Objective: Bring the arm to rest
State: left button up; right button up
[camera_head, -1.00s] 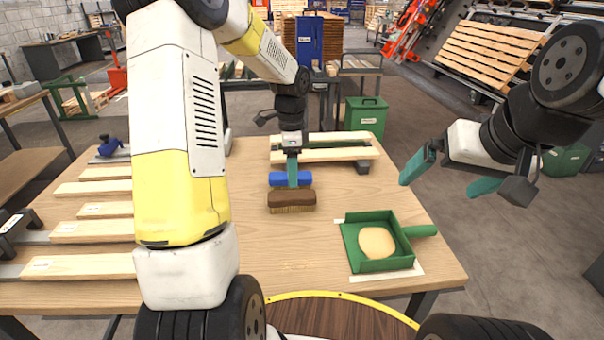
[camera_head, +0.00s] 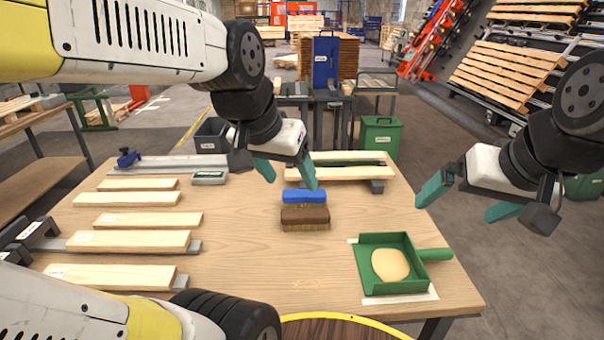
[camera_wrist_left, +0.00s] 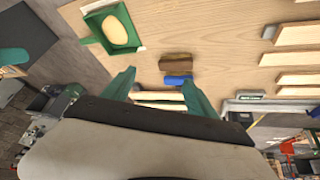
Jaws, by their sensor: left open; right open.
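My left gripper (camera_head: 289,176) is open and empty, raised above the table at the back, left of the blue block of the brush. It also shows in the left wrist view (camera_wrist_left: 158,92), with its green fingers apart. My right gripper (camera_head: 476,203) is open and empty, held in the air past the table's right edge. A brown brush (camera_head: 305,215) with pale bristles stands on the table, and a blue brush (camera_head: 304,196) is right behind it. A green dustpan (camera_head: 366,285) holding a tan round pile (camera_head: 390,265) lies at the right front, on a white outlined patch.
Several wooden slats (camera_head: 125,240) lie on the left of the table (camera_head: 260,265). More boards (camera_head: 350,172) lie at the back. A small grey-green box (camera_head: 209,177) sits back left. A green bin (camera_head: 380,137) stands behind the table.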

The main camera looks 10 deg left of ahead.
pick_arm(q)
jog(key=shift+s+d+n+t, duration=0.15)
jog(key=shift+s+n, duration=0.2)
jog(key=shift+s, duration=0.2)
jog(key=shift+s+d+n+t, duration=0.15)
jog(key=shift+s+n, duration=0.2)
jog(key=shift+s, duration=0.2)
jog(key=shift+o, duration=0.4)
jog(key=shift+a, duration=0.15)
jog(key=m+g+y, duration=0.2)
jog(key=m+g, duration=0.4)
jog(key=m, duration=0.8)
send_over(305, 213)
jog(key=f, duration=1.9)
jog(key=shift+s+d+f, duration=0.15)
jog(key=shift+s+d, duration=0.05)
jog(key=shift+d, duration=0.1)
jog(key=f, duration=0.8)
jog(key=shift+w+a+f, duration=0.1)
jog(key=shift+w+a, duration=0.15)
jog(key=shift+w, duration=0.05)
grip_shut()
